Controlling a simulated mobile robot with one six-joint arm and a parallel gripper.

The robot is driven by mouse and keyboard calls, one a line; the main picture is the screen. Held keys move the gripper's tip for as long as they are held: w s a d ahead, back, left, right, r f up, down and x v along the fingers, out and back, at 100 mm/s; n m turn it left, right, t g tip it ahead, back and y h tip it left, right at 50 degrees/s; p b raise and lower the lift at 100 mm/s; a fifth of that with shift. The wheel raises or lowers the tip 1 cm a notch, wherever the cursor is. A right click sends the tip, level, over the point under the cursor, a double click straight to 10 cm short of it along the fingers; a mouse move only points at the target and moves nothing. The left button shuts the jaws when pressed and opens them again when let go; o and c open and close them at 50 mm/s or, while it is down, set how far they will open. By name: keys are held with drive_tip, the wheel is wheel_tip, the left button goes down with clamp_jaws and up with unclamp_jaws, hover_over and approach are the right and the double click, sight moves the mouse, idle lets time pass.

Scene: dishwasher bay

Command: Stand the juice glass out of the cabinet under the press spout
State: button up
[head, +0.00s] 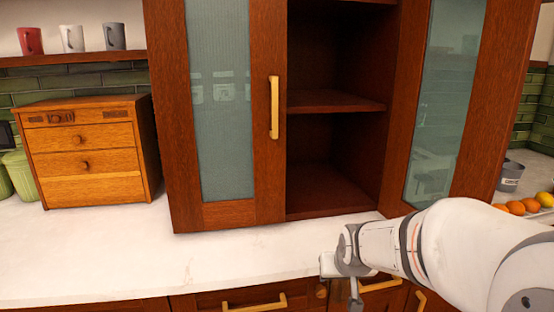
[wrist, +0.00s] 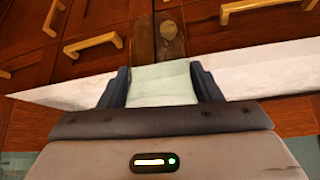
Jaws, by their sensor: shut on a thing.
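My gripper (wrist: 158,84) is shut on the juice glass (wrist: 160,80), a pale greenish see-through shape between its two dark fingers in the wrist view. In the head view my gripper (head: 345,268) is at the front edge of the counter, in front of the cabinet; I cannot make out the glass there. The brown wooden cabinet (head: 268,120) has its right door (head: 447,90) swung open. The shelves that show inside are empty. The press and its spout are not in view.
A wooden drawer box (head: 85,150) stands on the counter (head: 130,250) at left, with green canisters (head: 20,172) beside it. Several mugs stand on a shelf above. Oranges (head: 530,204) and a grey container (head: 510,177) are at far right. Counter before the cabinet is clear.

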wheel_tip(320, 180, down, 19)
drive_tip(key=w+p, duration=0.2)
drive_tip(key=p, duration=0.3)
drive_tip(key=shift+r, duration=0.2)
drive_tip(key=shift+w+d, duration=0.1)
